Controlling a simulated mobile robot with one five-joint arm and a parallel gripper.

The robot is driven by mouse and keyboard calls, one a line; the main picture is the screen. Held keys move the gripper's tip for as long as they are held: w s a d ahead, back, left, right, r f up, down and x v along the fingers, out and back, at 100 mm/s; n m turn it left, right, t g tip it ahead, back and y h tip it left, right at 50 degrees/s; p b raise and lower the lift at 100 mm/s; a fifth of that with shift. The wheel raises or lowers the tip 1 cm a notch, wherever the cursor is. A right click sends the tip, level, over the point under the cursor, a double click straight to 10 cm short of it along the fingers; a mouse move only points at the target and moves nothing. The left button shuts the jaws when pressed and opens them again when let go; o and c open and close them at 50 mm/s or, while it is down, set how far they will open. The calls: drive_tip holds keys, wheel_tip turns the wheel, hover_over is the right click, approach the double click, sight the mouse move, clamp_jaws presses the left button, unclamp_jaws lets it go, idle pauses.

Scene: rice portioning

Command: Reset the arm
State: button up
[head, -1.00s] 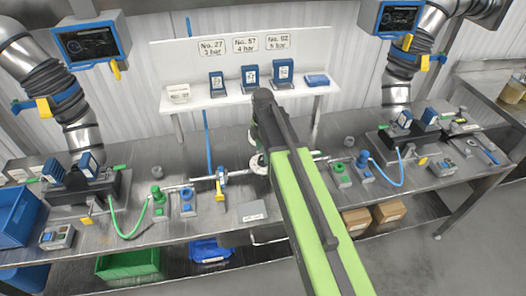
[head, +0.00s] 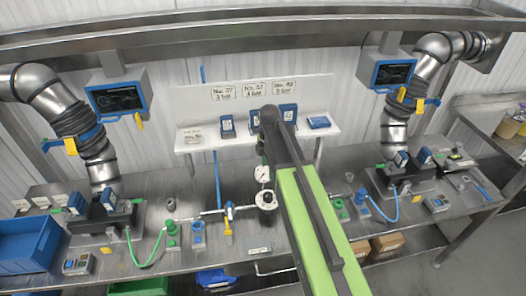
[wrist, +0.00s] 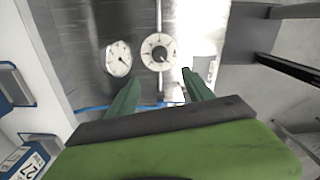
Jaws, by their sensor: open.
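My green arm reaches over the bench in the head view. My gripper (wrist: 160,77) shows in the wrist view as two green fingers spread apart with nothing between them. Beyond the fingertips are a white round gauge (wrist: 118,58) and a round dial knob (wrist: 158,52) on the steel bench. In the head view the gauge (head: 262,174) and the knob (head: 265,199) sit just left of my arm. My gripper's fingers are largely hidden behind the arm there.
A white shelf (head: 190,147) behind the arm holds several blue-and-white boxes under pressure signs. Steel ducts with screens (head: 118,97) stand on both sides. Green and blue valves (head: 171,234) line the bench. A blue bin (head: 28,240) is at left.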

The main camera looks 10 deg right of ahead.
drive_tip(key=s+f+m+b, duration=1.4)
drive_tip(key=f+m+b, duration=0.2)
drive_tip(key=m, duration=0.4)
drive_tip(key=shift+d+f, duration=0.2)
drive_tip(key=shift+c, duration=0.2)
